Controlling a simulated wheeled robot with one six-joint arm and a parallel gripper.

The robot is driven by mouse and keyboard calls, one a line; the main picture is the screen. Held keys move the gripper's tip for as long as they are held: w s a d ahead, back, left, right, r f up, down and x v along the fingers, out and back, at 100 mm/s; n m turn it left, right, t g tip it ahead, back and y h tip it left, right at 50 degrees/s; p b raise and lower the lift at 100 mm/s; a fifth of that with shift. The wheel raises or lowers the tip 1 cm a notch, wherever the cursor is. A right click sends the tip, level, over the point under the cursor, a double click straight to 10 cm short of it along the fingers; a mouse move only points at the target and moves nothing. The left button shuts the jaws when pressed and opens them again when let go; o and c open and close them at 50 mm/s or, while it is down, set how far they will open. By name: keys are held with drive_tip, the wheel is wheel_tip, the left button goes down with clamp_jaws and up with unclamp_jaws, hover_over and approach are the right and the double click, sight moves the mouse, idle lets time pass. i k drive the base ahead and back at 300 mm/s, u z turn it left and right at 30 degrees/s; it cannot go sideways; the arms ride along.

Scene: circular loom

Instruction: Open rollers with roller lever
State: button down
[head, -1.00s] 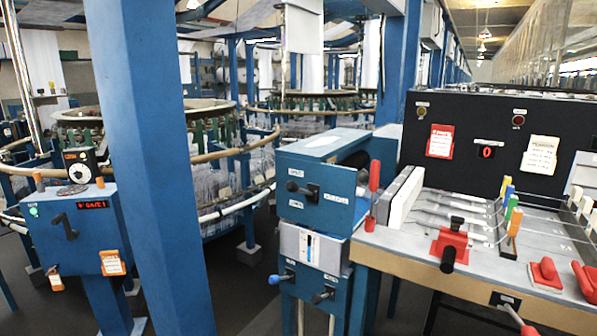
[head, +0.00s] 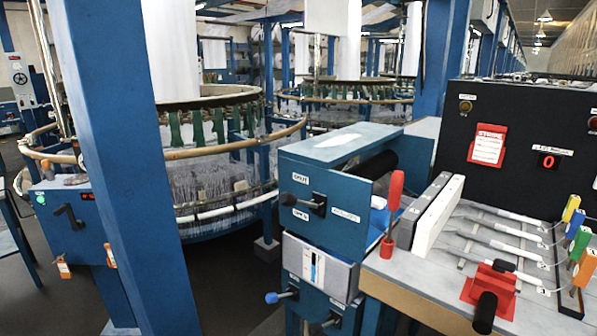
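The roller lever (head: 318,204) is a dark lever on a black square plate, on the front of a blue roller housing (head: 322,158). Its black knob points left, between a white label above that seems to read "SHUT" and one below that seems to read "OPEN". A label right of the lever is too small to read surely. A dark roller (head: 378,166) shows at the housing's right side, partly hidden by the housing. My gripper is not in view.
A blue post (head: 100,150) stands at the left. Below the housing are a blue-knobbed lever (head: 283,296) and a grey gauge panel (head: 318,265). A red upright handle (head: 393,205) and a workbench (head: 410,280) stand to the right. Dark floor is clear at lower left.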

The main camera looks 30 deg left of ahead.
sight(286, 199)
drive_tip(key=u, duration=0.65)
drive_tip(key=i, duration=0.8)
drive_tip(key=u, duration=0.9)
